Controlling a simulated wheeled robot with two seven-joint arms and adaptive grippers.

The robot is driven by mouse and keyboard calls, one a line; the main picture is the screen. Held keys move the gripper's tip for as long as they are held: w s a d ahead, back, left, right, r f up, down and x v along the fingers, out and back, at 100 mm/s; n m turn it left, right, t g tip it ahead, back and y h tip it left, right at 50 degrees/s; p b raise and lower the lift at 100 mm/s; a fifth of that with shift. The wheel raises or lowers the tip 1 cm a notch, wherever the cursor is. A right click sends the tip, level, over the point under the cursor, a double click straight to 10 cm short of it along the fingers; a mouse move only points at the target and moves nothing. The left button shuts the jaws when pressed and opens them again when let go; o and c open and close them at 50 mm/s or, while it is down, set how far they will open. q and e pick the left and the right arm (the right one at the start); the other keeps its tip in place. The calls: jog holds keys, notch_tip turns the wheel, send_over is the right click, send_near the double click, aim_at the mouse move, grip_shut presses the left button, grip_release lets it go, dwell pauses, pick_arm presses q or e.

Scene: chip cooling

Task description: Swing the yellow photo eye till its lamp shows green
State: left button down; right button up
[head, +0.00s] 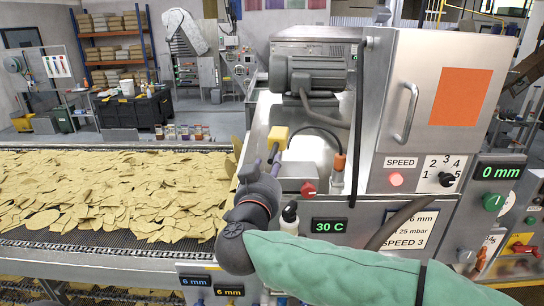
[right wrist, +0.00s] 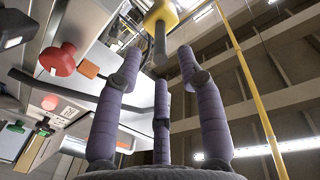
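Contact cannot be told. My left gripper is not in view.
A red knob (head: 308,188) and an orange-capped fitting (head: 340,162) stand right of my gripper. A black cable arches over them. The chip-covered belt (head: 100,195) lies to the left. A 30 C display (head: 329,226) is below. Open air lies above the belt.

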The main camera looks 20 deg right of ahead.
aim_at(270, 163)
jog(key=shift+p+x, duration=0.3)
jog(key=shift+x, duration=2.15)
grip_shut()
